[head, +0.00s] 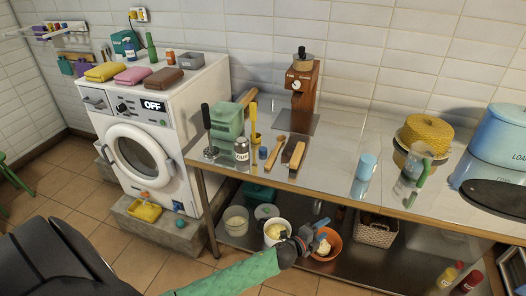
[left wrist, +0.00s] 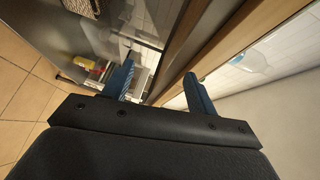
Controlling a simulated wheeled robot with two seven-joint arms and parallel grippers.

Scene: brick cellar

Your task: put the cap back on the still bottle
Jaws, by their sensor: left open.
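A small grey bottle or can (head: 242,150) with a dark label stands upright near the table's front left. Its label is too small to read, and I cannot tell whether it is the still bottle. A small dark blue piece, perhaps a cap (head: 263,152), sits on the table just right of it. My left gripper (head: 312,238) is below the tabletop, in front of the lower shelf, away from both. In the left wrist view its blue fingers (left wrist: 162,85) are apart with nothing between them. A pale see-through object (left wrist: 252,60) shows at the upper right there. My right gripper is not in view.
The steel table (head: 330,190) has a front edge above my left gripper. The lower shelf holds a white pot (head: 267,237), an orange bowl (head: 333,240) and a basket (head: 374,232).

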